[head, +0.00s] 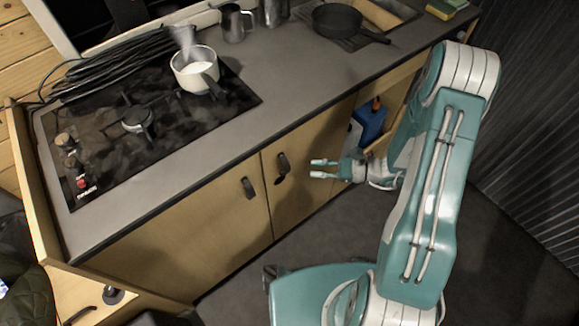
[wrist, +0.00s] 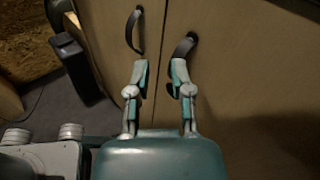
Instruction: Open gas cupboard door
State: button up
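Two pale wooden cupboard doors stand side by side under the counter, a left door (head: 220,232) and a right door (head: 305,200) in the head view. Each has a black curved handle near their shared seam: the left handle (head: 248,187) and the right handle (head: 283,164). No label shows which door is the gas cupboard's. My gripper (head: 318,169) is open and empty, its fingers pointing toward the doors.
A stove (head: 140,120) with a white pot (head: 195,72) sits on the counter (head: 275,70), along with a dark pan (head: 338,20). A blue container (head: 370,122) stands in an open compartment right of the doors. The dark floor (head: 300,245) before the doors is partly clear.

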aim_at(287, 166)
notch_tip(287, 166, down, 6)
jog(key=d+r+m+t, duration=0.1)
jog(key=d+m+t, duration=0.1)
jog(key=m+t, duration=0.2)
jog(key=x, duration=1.1)
jog(key=shift+w+f, duration=0.1)
jog(key=shift+f, duration=0.25)
grip_shut()
